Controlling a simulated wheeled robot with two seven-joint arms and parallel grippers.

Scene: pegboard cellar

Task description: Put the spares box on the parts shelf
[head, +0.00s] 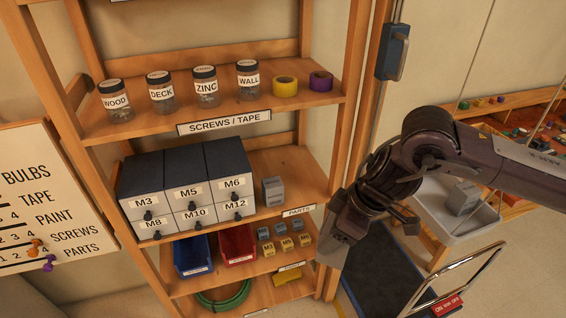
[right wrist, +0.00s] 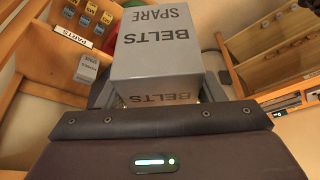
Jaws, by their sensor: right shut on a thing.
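The spares box is a grey box with SPARE BELTS printed on it; in the right wrist view the spares box (right wrist: 158,52) sits between the fingers of my right gripper (right wrist: 157,94). In the head view my right gripper (head: 346,222) is shut on it, just right of the shelf unit's right post, and a grey face of the box (head: 334,250) shows below the gripper. The parts shelf (head: 297,168) carries a PARTS label, grey drawer units (head: 188,190) and a small grey box (head: 272,191) near its right end. My left gripper is out of view.
The shelf above holds several jars (head: 206,87) and two tape rolls. Below are blue and red bins (head: 237,245) and small labelled boxes. A grey tray (head: 425,205) with another grey box (head: 462,198) and a dark-decked cart (head: 378,275) stand at right.

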